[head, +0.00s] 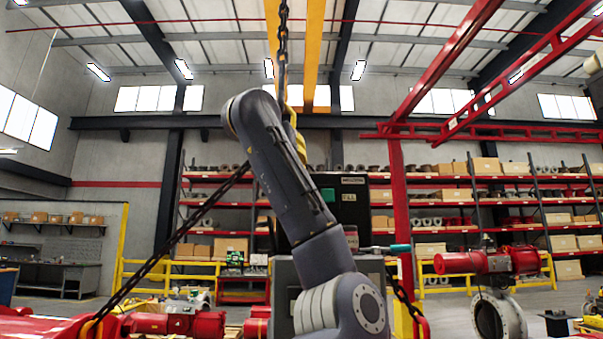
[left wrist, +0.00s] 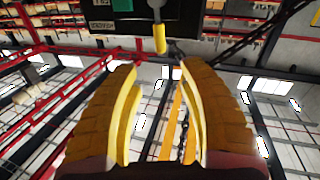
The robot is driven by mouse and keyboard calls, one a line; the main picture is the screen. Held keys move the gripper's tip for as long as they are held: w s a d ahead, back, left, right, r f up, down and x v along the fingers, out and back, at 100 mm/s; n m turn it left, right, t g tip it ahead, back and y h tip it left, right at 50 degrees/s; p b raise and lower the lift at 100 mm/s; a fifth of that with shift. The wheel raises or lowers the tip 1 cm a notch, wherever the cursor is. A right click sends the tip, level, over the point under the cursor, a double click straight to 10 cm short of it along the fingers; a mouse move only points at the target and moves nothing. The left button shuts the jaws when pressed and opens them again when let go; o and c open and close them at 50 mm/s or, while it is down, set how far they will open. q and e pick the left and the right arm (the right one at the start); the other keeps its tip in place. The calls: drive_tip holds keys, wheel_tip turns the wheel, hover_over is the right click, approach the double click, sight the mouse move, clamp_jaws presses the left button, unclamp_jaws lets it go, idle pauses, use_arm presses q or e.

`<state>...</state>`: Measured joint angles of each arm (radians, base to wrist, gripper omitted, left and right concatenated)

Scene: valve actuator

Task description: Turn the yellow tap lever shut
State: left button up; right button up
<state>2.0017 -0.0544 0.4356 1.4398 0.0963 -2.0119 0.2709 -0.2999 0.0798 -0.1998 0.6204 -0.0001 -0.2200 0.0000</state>
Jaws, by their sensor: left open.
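The yellow tap lever (left wrist: 160,38) shows in the left wrist view as a short yellow handle on a grey stem, beside a dark control box with labels and a green patch. My left gripper (left wrist: 153,70) is open, with its two yellow-brown fingers spread and nothing between them. The lever appears just beyond the fingertips, roughly in line with the gap, with no contact visible. In the head view my left arm stands in front of the equipment. Small yellow parts show behind its upper end, but I cannot tell whether they are gripper or lever. My right gripper is not in view.
The dark control box (head: 348,209) stands behind my arm. A teal-handled part (head: 400,248) sticks out at its right. A dark chain (head: 283,50) hangs overhead, and another slants down at the left. A red post (head: 400,180) and stocked shelves stand behind.

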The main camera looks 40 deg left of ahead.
use_arm(q)
drive_tip(key=x, duration=1.4)
drive_tip(key=shift+w+a, duration=0.1)
drive_tip(key=shift+w, duration=0.2)
clamp_jaws()
